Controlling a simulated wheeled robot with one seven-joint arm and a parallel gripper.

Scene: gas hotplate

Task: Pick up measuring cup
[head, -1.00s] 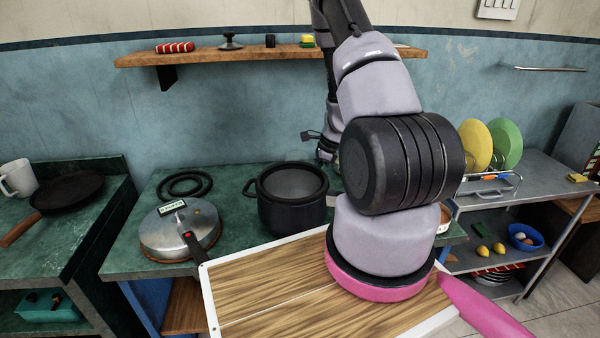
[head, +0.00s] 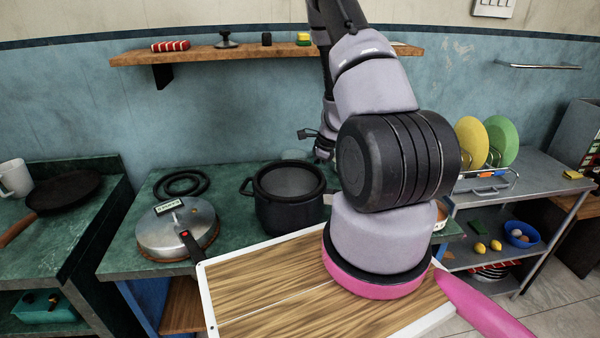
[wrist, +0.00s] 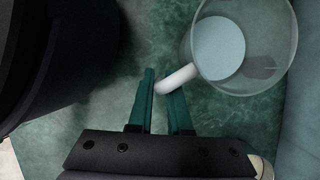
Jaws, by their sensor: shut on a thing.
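The measuring cup (wrist: 245,50) is a clear, see-through cup with a pale bottom and a white handle, at the upper right of the wrist view. My gripper (wrist: 162,86) has its two green fingers shut on the cup's handle, with the cup body beyond the fingertips to the right. In the head view a faint, glassy rim of the cup (head: 294,154) shows just behind the pot; the rest is hidden. The fingers are hidden there by the pot and my arm.
A black pot (head: 289,213) stands close to my gripper, on its left in the wrist view. A lidded pan (head: 176,228) sits left of the pot on the green counter. A wooden shelf (head: 210,55) runs along the wall above.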

